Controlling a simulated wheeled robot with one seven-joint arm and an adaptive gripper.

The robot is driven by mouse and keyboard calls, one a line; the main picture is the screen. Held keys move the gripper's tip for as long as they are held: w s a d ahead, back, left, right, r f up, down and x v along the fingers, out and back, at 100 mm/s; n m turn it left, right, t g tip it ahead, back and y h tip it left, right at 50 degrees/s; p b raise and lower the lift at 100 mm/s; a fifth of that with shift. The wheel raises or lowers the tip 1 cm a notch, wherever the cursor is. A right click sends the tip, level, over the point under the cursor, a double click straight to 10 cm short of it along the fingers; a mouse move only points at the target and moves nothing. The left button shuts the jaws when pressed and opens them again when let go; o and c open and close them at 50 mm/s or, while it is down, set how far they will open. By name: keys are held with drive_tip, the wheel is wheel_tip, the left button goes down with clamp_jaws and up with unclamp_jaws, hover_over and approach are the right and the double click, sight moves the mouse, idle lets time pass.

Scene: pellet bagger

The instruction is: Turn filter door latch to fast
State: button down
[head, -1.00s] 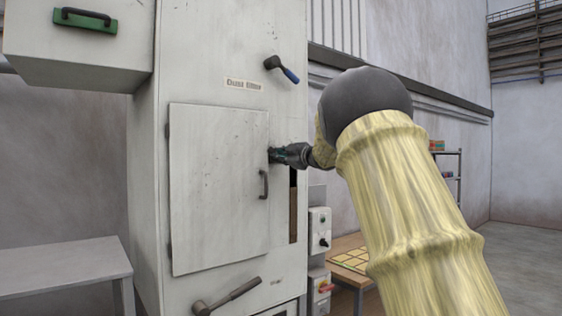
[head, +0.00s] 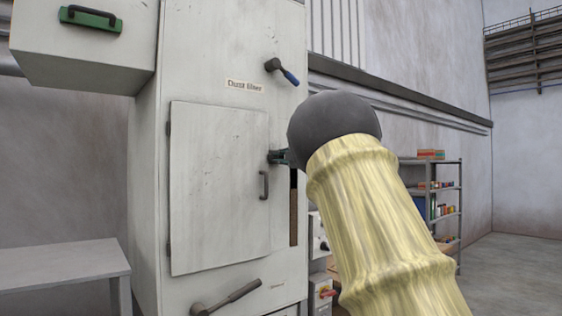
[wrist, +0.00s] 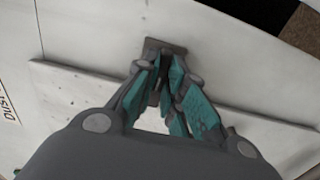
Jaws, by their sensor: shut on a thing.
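The filter door (head: 220,190) is a pale panel on the front of the dust filter cabinet, and it looks closed. Its latch (wrist: 166,47) shows in the wrist view as a dark plate at the door's edge, with a handle between my fingers. My gripper (wrist: 163,80) is shut on the latch handle. In the head view my gripper (head: 279,157) is at the door's right edge, above the door handle (head: 263,185), and mostly hidden behind my own arm. The latch itself is largely covered by the fingers, so its exact angle is hard to tell.
A blue-tipped lever (head: 283,72) sits above the door and a grey lever (head: 227,298) below it. A dark slot (head: 293,208) is right of the door. A grey table (head: 65,270) stands left, and a shelf (head: 440,200) stands far right.

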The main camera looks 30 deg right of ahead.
drive_tip(key=shift+f, duration=0.1)
idle(0.3)
drive_tip(key=c, duration=1.5)
unclamp_jaws()
drive_tip(key=s+d, duration=0.1)
drive_tip(key=s, duration=1.1)
